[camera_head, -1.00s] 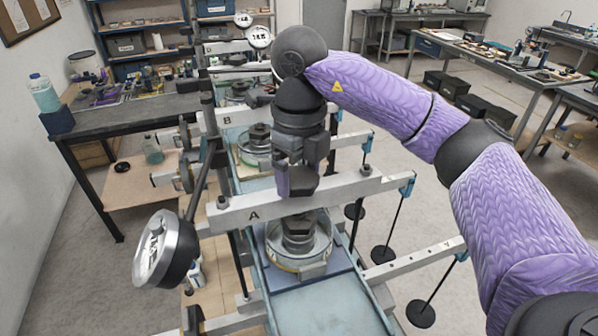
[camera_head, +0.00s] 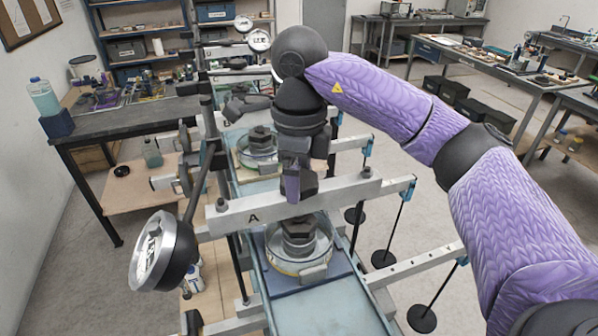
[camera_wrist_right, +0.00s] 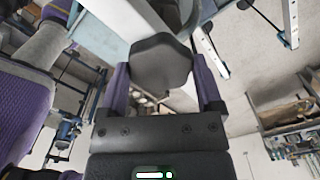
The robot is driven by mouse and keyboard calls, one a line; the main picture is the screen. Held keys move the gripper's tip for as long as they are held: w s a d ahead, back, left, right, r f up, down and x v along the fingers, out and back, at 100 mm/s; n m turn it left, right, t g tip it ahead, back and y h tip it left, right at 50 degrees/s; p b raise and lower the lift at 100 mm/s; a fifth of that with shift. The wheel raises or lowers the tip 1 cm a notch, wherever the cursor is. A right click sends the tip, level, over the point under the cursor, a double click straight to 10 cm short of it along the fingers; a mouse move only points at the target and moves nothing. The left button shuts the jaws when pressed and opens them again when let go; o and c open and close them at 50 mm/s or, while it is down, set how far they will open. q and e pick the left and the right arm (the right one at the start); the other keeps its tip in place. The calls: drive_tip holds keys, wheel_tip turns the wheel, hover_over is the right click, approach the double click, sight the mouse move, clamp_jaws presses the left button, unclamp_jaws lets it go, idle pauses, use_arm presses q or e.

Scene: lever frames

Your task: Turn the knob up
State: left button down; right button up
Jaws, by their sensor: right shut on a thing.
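The knob (camera_wrist_right: 160,62) is a dark grey, lobed piece in the right wrist view. It sits between the two purple fingers of my right gripper (camera_wrist_right: 163,88), which is shut on it. In the head view my right gripper (camera_head: 300,186) points down at the pale beam marked A (camera_head: 325,198), and the knob (camera_head: 307,185) shows partly behind a finger, just above that beam. My left gripper is in neither view.
Below the beam a round glass dish (camera_head: 299,262) holds dark weights. A dial gauge (camera_head: 160,252) stands at the left. Similar beams and a second dish (camera_head: 258,150) lie farther back. A grey workbench (camera_head: 130,118) is at the left.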

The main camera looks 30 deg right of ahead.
drive_tip(key=o, duration=1)
wheel_tip(320, 180, up, 10)
drive_tip(key=p, duration=0.3)
